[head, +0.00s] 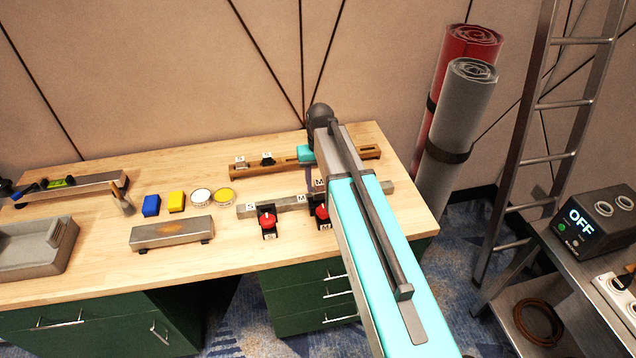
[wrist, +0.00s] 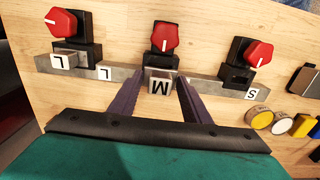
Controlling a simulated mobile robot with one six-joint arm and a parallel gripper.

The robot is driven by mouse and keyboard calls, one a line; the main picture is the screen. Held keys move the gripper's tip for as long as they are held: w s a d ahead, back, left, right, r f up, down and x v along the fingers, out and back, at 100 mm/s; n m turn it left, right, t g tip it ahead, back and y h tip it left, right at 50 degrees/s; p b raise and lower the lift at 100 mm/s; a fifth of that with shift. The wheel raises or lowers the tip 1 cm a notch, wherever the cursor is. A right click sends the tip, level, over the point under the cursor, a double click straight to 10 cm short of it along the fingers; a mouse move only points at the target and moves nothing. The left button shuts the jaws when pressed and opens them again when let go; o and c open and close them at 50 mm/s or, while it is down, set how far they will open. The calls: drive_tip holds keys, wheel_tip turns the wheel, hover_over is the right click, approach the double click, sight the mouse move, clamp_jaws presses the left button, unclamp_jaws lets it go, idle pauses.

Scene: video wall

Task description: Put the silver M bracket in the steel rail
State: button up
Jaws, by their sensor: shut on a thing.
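The silver M bracket (wrist: 159,74), a small grey block with a white M tag, is between my gripper's purple fingers in the wrist view. My gripper (wrist: 161,82) is shut on it. The steel rail (wrist: 205,86) runs behind the fingers, and the bracket overlaps it in front of the middle red-knobbed clamp (wrist: 163,40). I cannot tell whether the bracket is seated or just above. In the head view the steel rail (head: 285,204) lies near the bench's right side. My gripper (head: 312,181) reaches down there, largely hidden by my arm.
Red-knobbed clamps (wrist: 61,28) (wrist: 249,60) stand at the rail's L and S places. A wooden rail (head: 280,166) lies behind it. A grey block (head: 172,232), coloured blocks (head: 151,205) and round tins (head: 201,196) are to the left. Bare bench shows between them.

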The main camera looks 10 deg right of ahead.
sight(320, 192)
drive_tip(key=shift+f+b, duration=1.05)
drive_tip(key=shift+f, duration=1.25)
idle(1.6)
drive_tip(key=o, duration=1.8)
drive_tip(key=shift+r, duration=0.15)
drive_tip(key=shift+r+p, duration=2.05)
drive_tip(key=shift+r, duration=1.35)
